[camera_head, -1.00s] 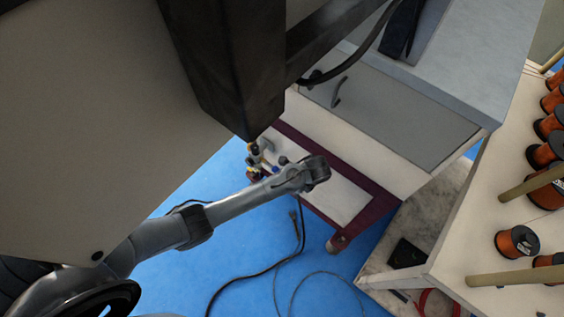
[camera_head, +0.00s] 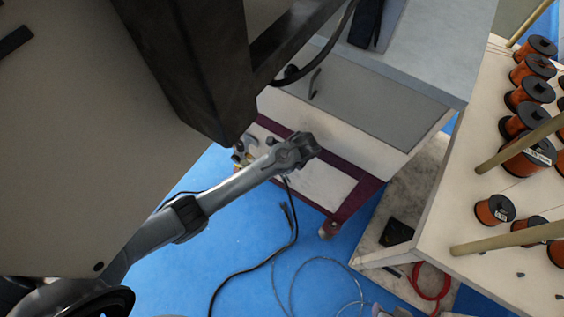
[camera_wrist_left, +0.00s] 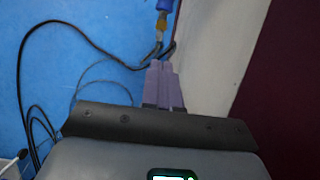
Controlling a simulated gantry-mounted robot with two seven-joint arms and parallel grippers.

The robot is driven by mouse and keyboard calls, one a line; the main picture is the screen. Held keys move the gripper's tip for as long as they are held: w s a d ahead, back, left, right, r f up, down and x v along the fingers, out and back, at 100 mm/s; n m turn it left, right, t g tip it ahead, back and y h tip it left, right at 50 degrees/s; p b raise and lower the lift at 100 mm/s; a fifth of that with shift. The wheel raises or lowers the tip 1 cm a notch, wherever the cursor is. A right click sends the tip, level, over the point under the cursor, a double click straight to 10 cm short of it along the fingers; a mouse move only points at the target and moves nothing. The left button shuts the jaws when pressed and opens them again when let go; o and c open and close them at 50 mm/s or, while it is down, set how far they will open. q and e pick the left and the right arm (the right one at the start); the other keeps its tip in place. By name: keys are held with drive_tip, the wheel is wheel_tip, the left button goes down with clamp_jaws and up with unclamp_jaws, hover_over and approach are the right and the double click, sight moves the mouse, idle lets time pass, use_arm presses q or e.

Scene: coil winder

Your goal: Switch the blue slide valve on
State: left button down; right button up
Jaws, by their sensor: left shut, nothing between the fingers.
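A small blue part (camera_wrist_left: 165,5) with a yellow fitting below it shows at the top edge of the left wrist view. It may be the blue slide valve, but it is cut off and its setting cannot be told. In the head view a cluster of small yellow and dark fittings (camera_head: 240,156) is partly hidden behind my left arm. My left gripper (camera_wrist_left: 164,66) has its purple fingers shut and empty, pointing towards the blue part, apart from it in the picture. In the head view its fingers are hidden behind the wrist. My right gripper is not in view.
A dark red and white cart (camera_head: 350,203) stands beneath a grey cabinet (camera_head: 370,100). Black cables (camera_head: 262,268) lie on the blue floor. A bench (camera_head: 455,235) with copper wire spools (camera_head: 495,210) and wooden rods is at the right. A large dark column (camera_head: 185,60) blocks the upper left.

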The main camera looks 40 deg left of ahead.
use_arm(q)
drive_tip(key=a+f+b, duration=0.1)
drive_tip(key=f, duration=0.1)
drive_tip(key=a+f+b, duration=0.1)
drive_tip(key=a+f, duration=0.1)
drive_tip(key=f, duration=0.1)
drive_tip(key=a+f+b, duration=0.1)
drive_tip(key=a+f, duration=0.1)
drive_tip(key=f, duration=0.1)
drive_tip(key=shift+s+a+b, duration=0.2)
drive_tip(key=shift+a+b, duration=0.05)
drive_tip(key=shift+b, duration=0.1)
drive_tip(key=shift+a, duration=0.65)
